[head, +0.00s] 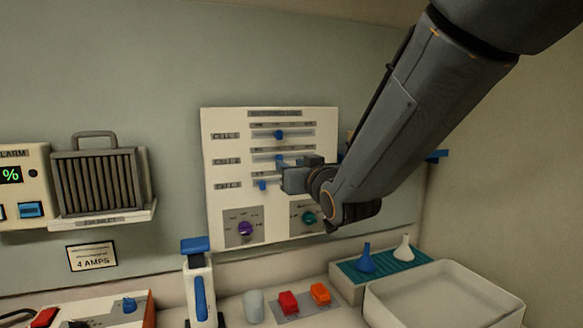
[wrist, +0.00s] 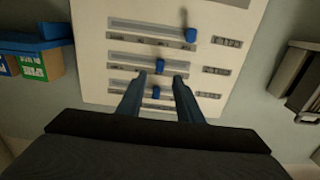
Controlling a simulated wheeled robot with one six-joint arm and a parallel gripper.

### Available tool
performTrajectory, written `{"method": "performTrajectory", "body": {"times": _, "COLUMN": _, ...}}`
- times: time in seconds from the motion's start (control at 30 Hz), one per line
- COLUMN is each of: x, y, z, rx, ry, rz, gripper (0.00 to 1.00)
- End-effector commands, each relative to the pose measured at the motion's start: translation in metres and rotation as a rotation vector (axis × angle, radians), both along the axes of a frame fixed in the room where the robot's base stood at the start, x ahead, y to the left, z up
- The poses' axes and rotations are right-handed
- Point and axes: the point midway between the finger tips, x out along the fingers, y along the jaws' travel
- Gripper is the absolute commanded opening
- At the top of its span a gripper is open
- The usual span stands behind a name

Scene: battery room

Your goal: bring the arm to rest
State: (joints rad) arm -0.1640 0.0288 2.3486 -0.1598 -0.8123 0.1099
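My gripper (head: 283,176) is in front of the white wall panel (head: 225,125), at the end of my raised arm. In the wrist view its two fingers (wrist: 161,77) are apart with nothing held between them. The wrist view shows the panel upside down. The panel has three sliders with blue knobs: the top knob (head: 280,134), the middle knob (head: 280,157) and the bottom knob (head: 262,185). In the wrist view the top knob (wrist: 155,92) shows between the fingers; I cannot tell how far they are from the panel.
The counter holds a white tray (head: 440,300), funnels on a teal mat, red and orange blocks and a blue-handled device (head: 199,285).

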Motion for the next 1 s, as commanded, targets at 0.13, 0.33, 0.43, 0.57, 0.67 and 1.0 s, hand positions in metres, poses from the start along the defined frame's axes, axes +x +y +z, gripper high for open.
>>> {"method": "performTrajectory", "body": {"times": 0.13, "x": 0.000, "y": -0.002, "z": -0.005, "rx": -0.003, "ry": 0.016, "rz": -0.005, "gripper": 0.33}}
{"method": "performTrajectory", "body": {"times": 0.33, "x": -0.010, "y": -0.030, "z": -0.078, "rx": -0.058, "ry": 0.236, "rz": -0.068, "gripper": 0.33}}
{"method": "performTrajectory", "body": {"times": 0.43, "x": -0.032, "y": -0.055, "z": -0.139, "rx": -0.098, "ry": 0.435, "rz": -0.117, "gripper": 0.33}}
{"method": "performTrajectory", "body": {"times": 0.57, "x": -0.076, "y": -0.084, "z": -0.211, "rx": -0.142, "ry": 0.702, "rz": -0.169, "gripper": 0.33}}
{"method": "performTrajectory", "body": {"times": 0.67, "x": -0.122, "y": -0.102, "z": -0.259, "rx": -0.167, "ry": 0.911, "rz": -0.199, "gripper": 0.33}}
{"method": "performTrajectory", "body": {"times": 1.0, "x": -0.251, "y": -0.128, "z": -0.332, "rx": -0.198, "ry": 1.395, "rz": -0.230, "gripper": 0.33}}
